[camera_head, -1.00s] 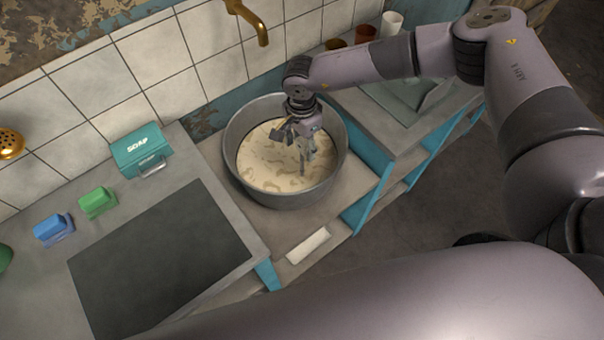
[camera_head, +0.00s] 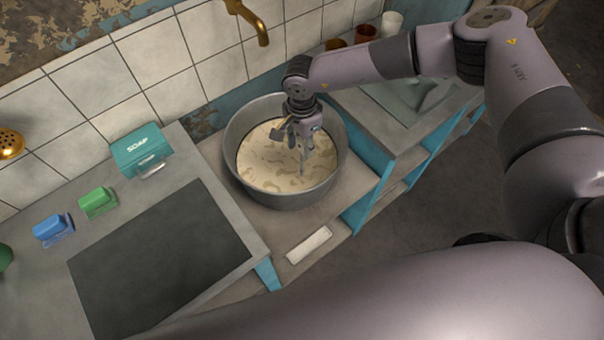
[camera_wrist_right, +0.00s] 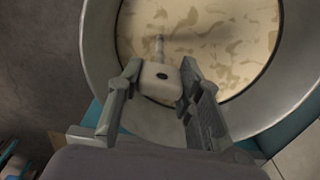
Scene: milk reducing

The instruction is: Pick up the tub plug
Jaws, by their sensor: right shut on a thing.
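The round grey metal tub (camera_head: 285,195) holds a cream-coloured liquid with brownish patches. My right gripper (camera_head: 303,135) is over the tub, pointing down. In the right wrist view, my right gripper (camera_wrist_right: 160,76) is shut on the pale, block-like top of the tub plug (camera_wrist_right: 161,84). A thin stem runs from this top towards the liquid. In the head view, the stem shows as a thin upright piece below the fingers. The plug's lower end cannot be made out. My left gripper is not in view.
A gold tap (camera_head: 250,22) hangs from the tiled wall behind the tub. A teal soap box (camera_head: 140,150), a green sponge (camera_head: 97,202) and a blue one (camera_head: 52,229) are on the left counter. A white bar (camera_head: 309,245) lies in front of the tub.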

